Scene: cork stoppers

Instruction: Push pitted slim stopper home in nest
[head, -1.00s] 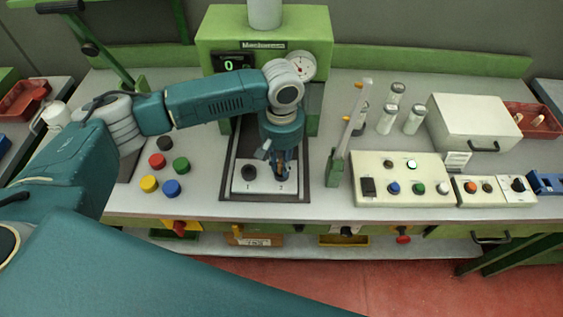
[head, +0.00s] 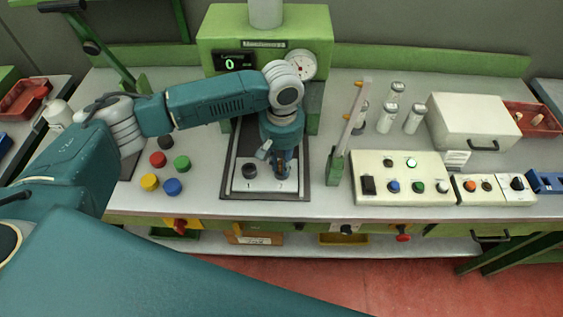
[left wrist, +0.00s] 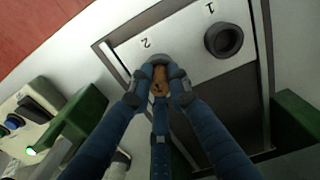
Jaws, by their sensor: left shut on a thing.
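The slim cork stopper (left wrist: 160,82) shows in the left wrist view as a brown piece with dark pits, between my fingertips. My left gripper (left wrist: 160,78) is shut on it at the place marked 2 on the white nest plate (left wrist: 185,45). In the head view my left gripper (head: 281,166) points down at the right half of the nest plate (head: 265,184). The fingers hide most of the stopper and the hole under it, so I cannot tell how deep it sits. The dark round nest marked 1 (left wrist: 224,40) looks empty. My right gripper is not in view.
The green press (head: 213,45) with a dial stands behind the plate. A green post (head: 335,168) rises close to the right. A button box (head: 375,160) lies further right, and several coloured caps (head: 172,187) lie left. Capped vials (head: 388,118) stand at the back right.

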